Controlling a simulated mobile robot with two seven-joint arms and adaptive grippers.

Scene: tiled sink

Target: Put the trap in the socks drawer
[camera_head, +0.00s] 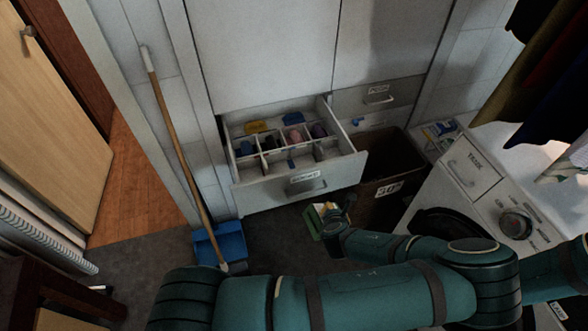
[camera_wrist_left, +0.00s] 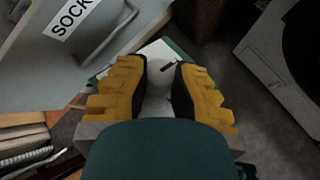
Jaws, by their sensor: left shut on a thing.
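My left gripper (camera_head: 335,218) is low in front of the open drawer in the head view. In the left wrist view, its yellow fingers (camera_wrist_left: 160,80) are closed around a flat pale thing with a green edge (camera_wrist_left: 150,52), apparently the trap. In the head view this thing (camera_head: 319,224) shows as a small green and white patch, partly hidden by the gripper. The socks drawer (camera_head: 257,194) is pulled out, with dividers and several coloured items inside. Its label, partly readable as "SOCK", shows on the drawer front in the left wrist view (camera_wrist_left: 30,60). My right gripper is not in view.
A dark bin (camera_head: 372,211) stands right of the drawer, beside a white washing machine (camera_head: 472,178). Smaller drawers (camera_head: 365,97) are behind the bin. Clothes (camera_head: 540,70) hang at the upper right.

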